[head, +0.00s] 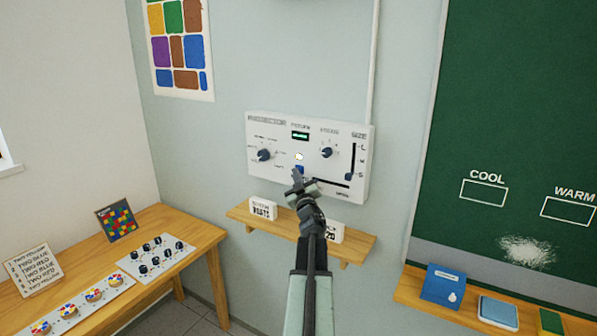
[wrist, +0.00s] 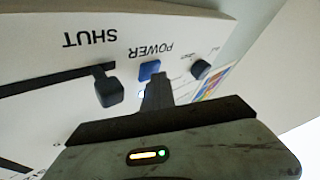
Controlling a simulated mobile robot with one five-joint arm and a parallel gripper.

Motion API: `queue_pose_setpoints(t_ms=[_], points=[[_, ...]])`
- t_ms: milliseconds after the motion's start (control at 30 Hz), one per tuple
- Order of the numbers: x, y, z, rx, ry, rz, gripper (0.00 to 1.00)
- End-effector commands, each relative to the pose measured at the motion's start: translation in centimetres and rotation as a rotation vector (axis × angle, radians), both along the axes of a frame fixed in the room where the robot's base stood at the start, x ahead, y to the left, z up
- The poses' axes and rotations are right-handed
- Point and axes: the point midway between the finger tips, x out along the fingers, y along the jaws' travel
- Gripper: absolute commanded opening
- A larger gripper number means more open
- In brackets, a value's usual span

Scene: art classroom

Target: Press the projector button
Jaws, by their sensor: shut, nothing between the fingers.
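The white projector panel (head: 335,136) is fixed on the wall above a small shelf. Its blue button (head: 299,168) is low in the middle of the panel, partly hidden behind my gripper in the head view. In the wrist view the panel is upside down, and the blue button (wrist: 149,69) is beside the word POWER. My gripper (head: 297,176) is shut and empty, pointing at the panel. In the wrist view its tips (wrist: 158,77) are right at the button's edge. I cannot tell whether they touch it.
The panel also has a left dial (head: 264,155), an upper right dial (head: 327,152) and a vertical slider (head: 350,162). A black slider knob (wrist: 108,90) is close beside my gripper. The wooden shelf (head: 355,240) below holds small signs. A green chalkboard (head: 520,100) is at right.

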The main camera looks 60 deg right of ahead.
Motion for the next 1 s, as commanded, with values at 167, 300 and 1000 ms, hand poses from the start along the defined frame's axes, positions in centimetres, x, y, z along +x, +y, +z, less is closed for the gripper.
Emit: queue_pose_setpoints(t_ms=[167, 300, 1000], points=[[-0.1, 0.6, -0.1, 0.001, 0.001, 0.0, 0.0], [-0.1, 0.8, -0.1, 0.001, 0.0, -0.001, 0.0], [-0.1, 6.1, 0.0, 0.0, 0.0, 0.0, 0.0]])
